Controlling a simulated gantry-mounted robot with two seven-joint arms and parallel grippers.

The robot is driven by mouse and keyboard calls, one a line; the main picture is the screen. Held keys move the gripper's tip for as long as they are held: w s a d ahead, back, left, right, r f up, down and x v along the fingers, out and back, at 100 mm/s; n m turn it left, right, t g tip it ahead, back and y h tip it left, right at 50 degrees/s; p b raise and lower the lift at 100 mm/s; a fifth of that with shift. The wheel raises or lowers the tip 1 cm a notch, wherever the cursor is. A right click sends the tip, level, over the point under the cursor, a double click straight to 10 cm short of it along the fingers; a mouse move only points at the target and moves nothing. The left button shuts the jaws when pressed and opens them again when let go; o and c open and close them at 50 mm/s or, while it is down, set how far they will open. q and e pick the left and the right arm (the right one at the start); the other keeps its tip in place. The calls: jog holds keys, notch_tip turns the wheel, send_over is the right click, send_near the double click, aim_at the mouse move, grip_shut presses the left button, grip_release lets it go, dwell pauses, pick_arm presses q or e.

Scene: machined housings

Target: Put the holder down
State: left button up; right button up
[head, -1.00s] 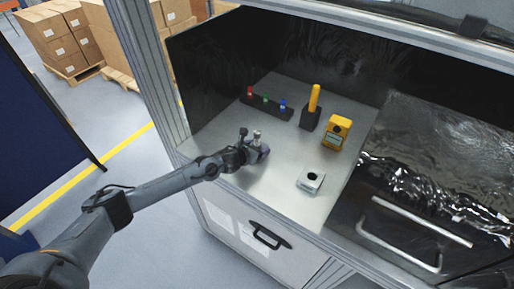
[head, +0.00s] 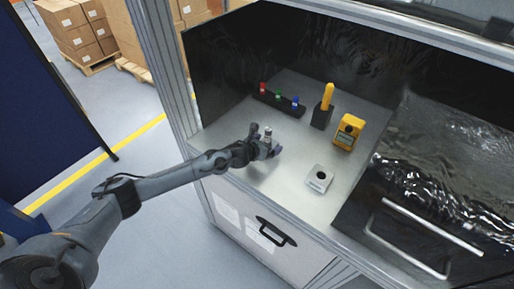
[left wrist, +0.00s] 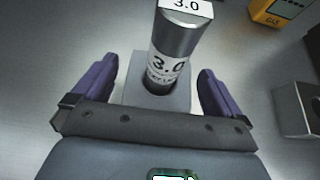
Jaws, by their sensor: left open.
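A grey block-shaped holder (left wrist: 172,98) stands between my left fingers in the left wrist view. A metal cylinder (left wrist: 175,45) marked "3.0" stands upright in its round hole. My left gripper (left wrist: 160,85) is open, with one purple finger on each side of the holder and a visible gap on both sides. In the head view, my left gripper (head: 274,150) is low over the steel work surface, and the top of the cylinder (head: 268,132) shows beside it. The holder itself is mostly hidden there by the gripper. My right gripper is not in view.
A second block with an empty hole (head: 319,179) lies to the right on the surface (head: 290,190). A yellow gas meter (head: 348,131), a black stand with a yellow tool (head: 323,112), and a rack with red, green and blue pieces (head: 279,101) stand behind. Dark walls enclose the back.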

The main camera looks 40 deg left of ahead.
pick_arm(q)
jog(key=v, duration=1.1)
jog(key=shift+s, duration=0.3)
jog(key=shift+r, duration=0.1)
